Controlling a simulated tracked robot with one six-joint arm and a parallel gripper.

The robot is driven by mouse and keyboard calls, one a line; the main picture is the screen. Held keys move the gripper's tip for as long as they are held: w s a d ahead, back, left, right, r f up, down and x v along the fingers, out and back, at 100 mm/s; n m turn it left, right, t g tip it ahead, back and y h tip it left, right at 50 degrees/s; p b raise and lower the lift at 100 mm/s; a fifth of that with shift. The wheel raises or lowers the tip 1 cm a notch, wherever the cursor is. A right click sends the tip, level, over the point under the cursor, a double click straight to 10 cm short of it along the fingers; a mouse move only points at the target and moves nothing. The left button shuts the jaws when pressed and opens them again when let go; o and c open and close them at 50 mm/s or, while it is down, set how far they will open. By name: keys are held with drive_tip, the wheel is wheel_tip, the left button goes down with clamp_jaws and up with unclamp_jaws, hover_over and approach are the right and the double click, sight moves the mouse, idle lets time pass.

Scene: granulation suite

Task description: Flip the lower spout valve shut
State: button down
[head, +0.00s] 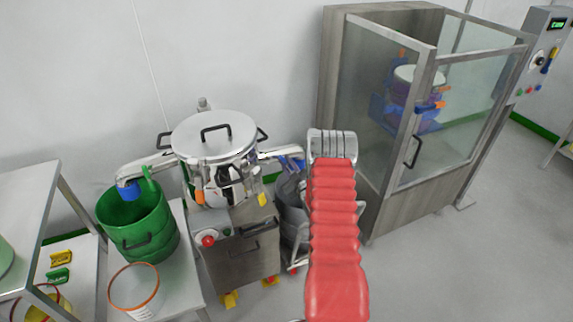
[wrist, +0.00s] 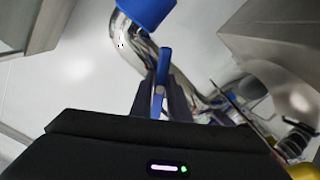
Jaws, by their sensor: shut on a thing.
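In the wrist view my gripper (wrist: 160,100) has its dark fingers closed around a narrow blue lever (wrist: 163,64), which stands up between the fingertips. The lever is beside a curved polished steel spout (wrist: 133,34) with a blue end piece (wrist: 147,10). In the head view blue parts (head: 292,163) show at the end of the right-hand spout (head: 279,153) of the steel vessel (head: 220,178). My red-sleeved arm stands just right of them, and my gripper is hidden there. The valve's exact angle is hard to tell.
Left of the vessel, another spout points to a green bucket (head: 137,229). A grey bin (head: 290,205) is below the right spout, partly behind my arm. A glass-walled cabinet (head: 383,120) stands close on the right. Open floor (head: 450,260) lies at the right front.

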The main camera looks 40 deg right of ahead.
drive_tip(key=shift+s+f+m, duration=0.15)
drive_tip(key=shift+f+m, duration=0.2)
drive_tip(key=shift+m, duration=0.65)
drive_tip(key=c, duration=2)
unclamp_jaws()
drive_tip(key=shift+c, duration=0.2)
drive_tip(key=o, duration=0.4)
drive_tip(key=shift+r, duration=0.2)
drive_tip(key=shift+c, duration=0.2)
drive_tip(key=v, duration=1.3)
drive_tip(key=shift+s+a, duration=0.2)
drive_tip(key=shift+s, duration=0.05)
drive_tip(key=shift+c, duration=0.2)
